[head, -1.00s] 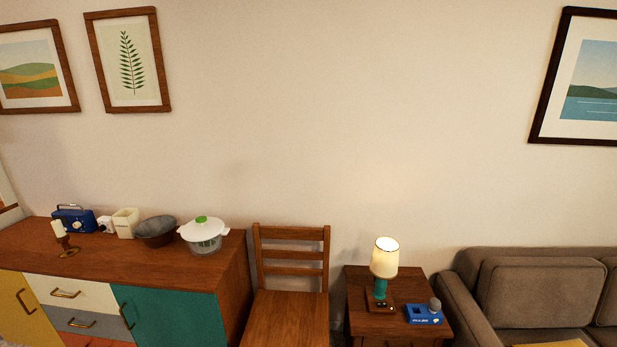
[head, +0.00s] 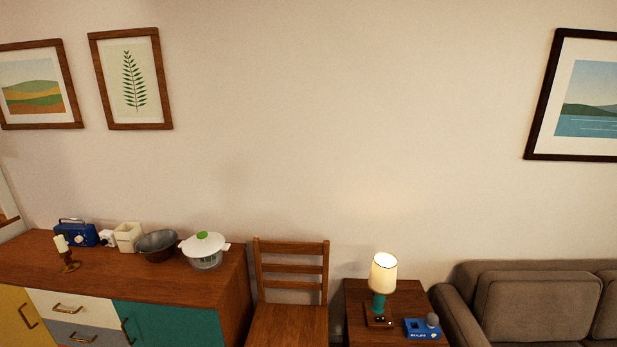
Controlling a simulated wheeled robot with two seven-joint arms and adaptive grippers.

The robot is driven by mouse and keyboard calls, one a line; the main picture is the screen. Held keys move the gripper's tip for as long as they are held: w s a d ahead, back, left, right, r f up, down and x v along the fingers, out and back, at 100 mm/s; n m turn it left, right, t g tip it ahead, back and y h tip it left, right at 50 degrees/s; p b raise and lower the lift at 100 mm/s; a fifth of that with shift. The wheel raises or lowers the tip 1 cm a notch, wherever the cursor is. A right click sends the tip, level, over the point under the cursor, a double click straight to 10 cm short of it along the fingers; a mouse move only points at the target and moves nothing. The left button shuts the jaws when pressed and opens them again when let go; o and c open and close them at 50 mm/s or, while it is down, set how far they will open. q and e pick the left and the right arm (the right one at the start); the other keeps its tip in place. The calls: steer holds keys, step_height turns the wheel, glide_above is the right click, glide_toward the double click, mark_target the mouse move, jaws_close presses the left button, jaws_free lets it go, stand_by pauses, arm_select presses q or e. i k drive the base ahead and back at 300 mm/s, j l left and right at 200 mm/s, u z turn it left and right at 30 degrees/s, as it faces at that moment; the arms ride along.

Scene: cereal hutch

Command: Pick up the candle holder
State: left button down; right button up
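The candle holder (head: 69,262) stands upright on the left part of the wooden sideboard top (head: 130,286), near its front edge. It has a dark brown stem and round base, and carries a short cream candle (head: 61,243). Neither of my grippers shows in the head view.
Behind it on the sideboard are a blue radio (head: 77,233), a small white item (head: 107,238), a cream square container (head: 128,236), a dark bowl (head: 158,246) and a salad spinner (head: 204,250). A wooden chair (head: 290,268) stands right, then a side table (head: 356,295) with a lamp (head: 382,275).

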mark_target(71, 266)
steer(key=u, duration=1.65)
